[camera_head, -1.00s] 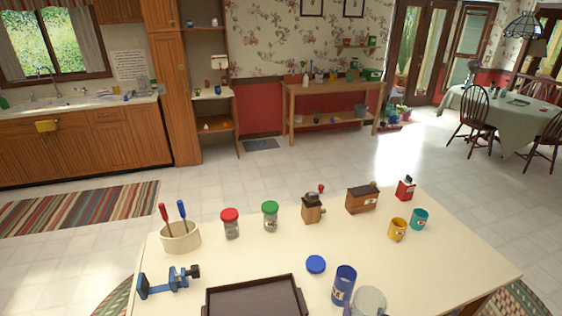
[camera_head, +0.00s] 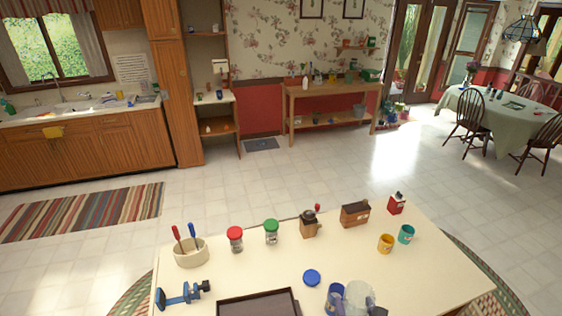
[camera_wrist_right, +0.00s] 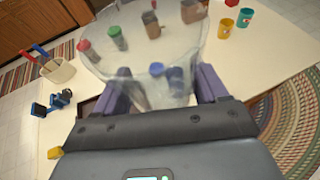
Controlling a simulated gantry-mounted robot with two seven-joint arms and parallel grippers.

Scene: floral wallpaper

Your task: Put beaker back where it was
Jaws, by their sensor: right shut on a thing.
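The clear beaker (camera_head: 356,296) is at the front of the cream table in the head view. It also fills the upper middle of the right wrist view (camera_wrist_right: 140,45), where other things show through its glass. My right gripper (camera_wrist_right: 163,88) is shut on the beaker, one purple finger on each side of it. In the head view only a small part of this gripper shows at the bottom edge by the beaker. I cannot tell whether the beaker touches the table. My left gripper is not in view.
Jars (camera_head: 271,232), a wooden grinder (camera_head: 309,225), a yellow cup (camera_head: 386,243) and a teal cup (camera_head: 406,234) stand behind. The table's right front is clear.

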